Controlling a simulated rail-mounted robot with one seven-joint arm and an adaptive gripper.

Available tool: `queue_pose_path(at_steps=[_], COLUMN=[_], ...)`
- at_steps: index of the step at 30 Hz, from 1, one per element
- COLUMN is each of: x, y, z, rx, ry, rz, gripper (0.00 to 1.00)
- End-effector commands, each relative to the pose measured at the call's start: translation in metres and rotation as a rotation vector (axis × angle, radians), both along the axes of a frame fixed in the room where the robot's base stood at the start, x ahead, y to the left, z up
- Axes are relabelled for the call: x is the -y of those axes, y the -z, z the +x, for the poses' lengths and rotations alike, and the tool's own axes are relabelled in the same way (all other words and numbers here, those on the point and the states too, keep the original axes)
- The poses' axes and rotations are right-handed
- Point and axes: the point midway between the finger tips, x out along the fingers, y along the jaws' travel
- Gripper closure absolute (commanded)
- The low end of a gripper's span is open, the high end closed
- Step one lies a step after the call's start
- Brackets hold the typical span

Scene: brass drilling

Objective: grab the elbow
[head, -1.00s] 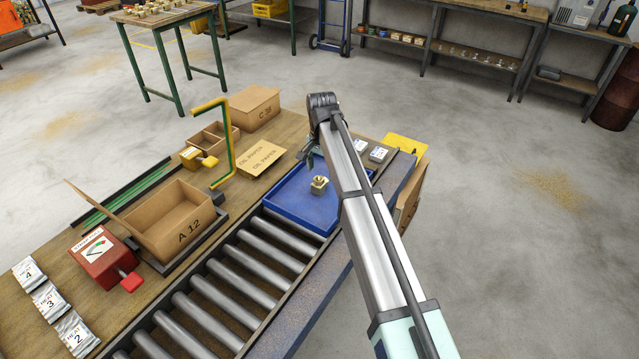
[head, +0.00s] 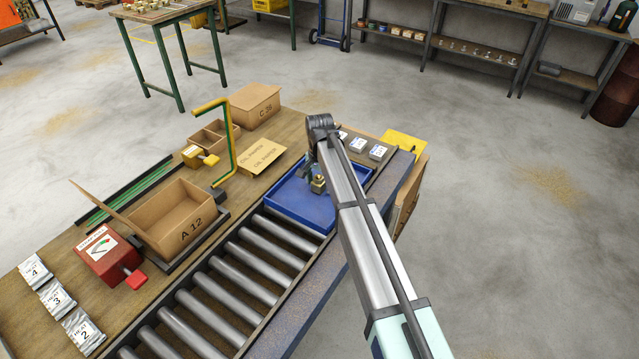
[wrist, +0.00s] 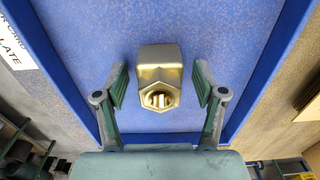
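The brass elbow (wrist: 159,78) lies in the blue tray (wrist: 250,60), centred between my gripper's fingers in the wrist view. Its round threaded opening faces the camera. My gripper (wrist: 160,88) is open, with one finger on each side of the elbow and a visible gap at both sides. In the head view the elbow (head: 318,186) is partly hidden by my gripper (head: 314,175), which is down at the blue tray (head: 290,209). I cannot tell the exact height of the fingertips over the tray floor.
A roller conveyor (head: 225,285) runs up to the tray. An open box marked A 12 (head: 190,237), a yellow-green crank frame (head: 229,150) and a flat oil paper packet (head: 262,157) stand to the left. Small labelled packets (head: 378,152) lie right of the tray.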

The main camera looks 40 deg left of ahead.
Motion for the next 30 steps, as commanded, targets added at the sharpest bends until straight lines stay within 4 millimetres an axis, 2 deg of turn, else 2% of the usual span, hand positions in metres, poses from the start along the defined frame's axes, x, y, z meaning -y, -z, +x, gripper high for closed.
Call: queue_pose_path(at_steps=[1, 5, 6, 20, 25, 30], x=[0.0, 0.0, 0.0, 0.0, -0.001, -0.001], y=[0.0, 0.0, 0.0, -0.005, -0.019, -0.046], z=[0.0, 0.0, 0.0, 0.0, 0.0, 0.001], rx=[0.0, 0.0, 0.0, 0.0, 0.001, 0.002], ry=[0.0, 0.0, 0.0, 0.0, 0.0, 0.0], rz=[0.0, 0.0, 0.0, 0.0, 0.001, 0.002], gripper=[0.5, 0.96, 1.0, 1.0, 1.0, 1.0])
